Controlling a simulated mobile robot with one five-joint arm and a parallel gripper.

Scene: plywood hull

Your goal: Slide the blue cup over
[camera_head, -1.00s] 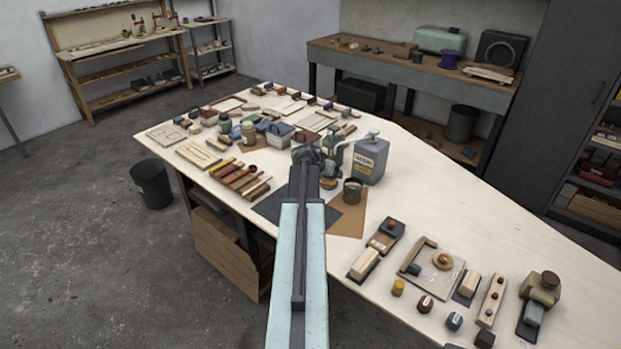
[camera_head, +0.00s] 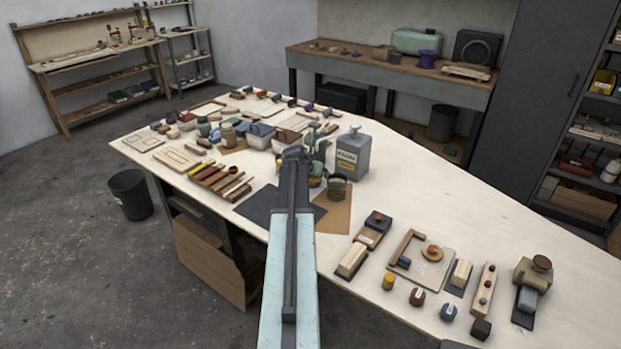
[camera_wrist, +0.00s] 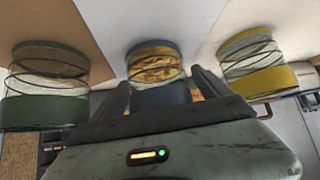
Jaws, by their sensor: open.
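The blue cup (camera_wrist: 162,96) is in the middle of the wrist view, with a blue band and amber, streaked glass. My gripper (camera_wrist: 163,86) is open, with one finger on each side of this cup; I cannot tell whether either touches it. A green-banded cup (camera_wrist: 45,88) stands to the left and a yellow-banded cup (camera_wrist: 255,65) to the right, both outside the fingers. In the head view my gripper (camera_head: 298,156) is over the table, and my arm and gripper hide much of this spot. The green cup (camera_head: 338,187) shows beside it there.
A grey canister (camera_head: 353,155) stands just right of my gripper on the plywood table (camera_head: 430,190). Wooden strips (camera_head: 218,178) and small boxes crowd the left. Blocks and boards (camera_head: 425,260) lie at the front right. The table's right middle is clear.

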